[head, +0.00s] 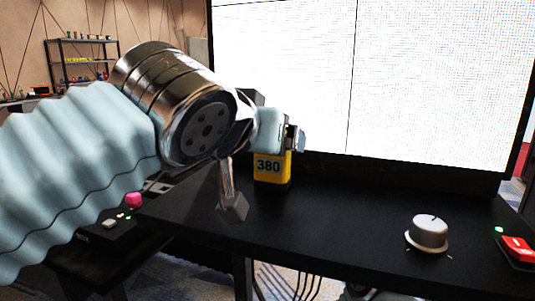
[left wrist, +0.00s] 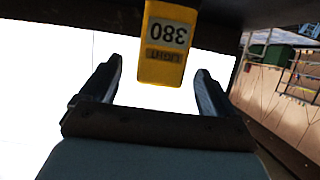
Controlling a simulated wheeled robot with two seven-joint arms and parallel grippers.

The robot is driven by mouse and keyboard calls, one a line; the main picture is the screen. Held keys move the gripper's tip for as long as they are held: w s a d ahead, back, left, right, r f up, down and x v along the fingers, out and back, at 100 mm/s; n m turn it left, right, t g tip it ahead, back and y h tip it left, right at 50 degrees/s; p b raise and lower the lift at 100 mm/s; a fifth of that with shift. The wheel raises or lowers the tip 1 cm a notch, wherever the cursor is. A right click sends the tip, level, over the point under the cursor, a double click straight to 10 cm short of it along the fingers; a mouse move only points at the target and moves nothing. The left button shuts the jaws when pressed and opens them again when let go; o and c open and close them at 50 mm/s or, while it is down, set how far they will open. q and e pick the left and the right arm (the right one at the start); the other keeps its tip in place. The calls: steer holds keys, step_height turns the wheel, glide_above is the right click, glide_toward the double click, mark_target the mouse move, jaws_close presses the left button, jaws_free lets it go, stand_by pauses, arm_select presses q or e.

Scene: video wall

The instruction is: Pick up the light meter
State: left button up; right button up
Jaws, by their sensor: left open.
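The light meter (head: 269,167) is a small yellow and black device with a display reading 380. It stands upright on the black desk in front of the bright screen, partly hidden behind my left gripper in the head view. My left gripper (head: 264,172) is open, with one finger on the near left side of the meter and the other by its upper right. In the left wrist view the meter (left wrist: 165,68) appears upside down, between and beyond the two open fingers (left wrist: 160,72), with a visible gap on each side. My right gripper is not in view.
The black desk (head: 330,215) carries a silver knob (head: 428,233) and a red switch (head: 517,248) at the right. A pink button (head: 134,199) is at the left. The large lit screen (head: 430,80) rises behind. Desk space between meter and knob is clear.

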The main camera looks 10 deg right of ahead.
arm_select(q)
steer(key=p+x, duration=0.1)
steer(key=x, duration=0.4)
steer(key=shift+w+d+f, duration=0.1)
steer(key=shift+w+f, duration=0.15)
steer(key=shift+w, duration=0.1)
steer(key=shift+r, duration=0.1)
steer(key=c, duration=1.3)
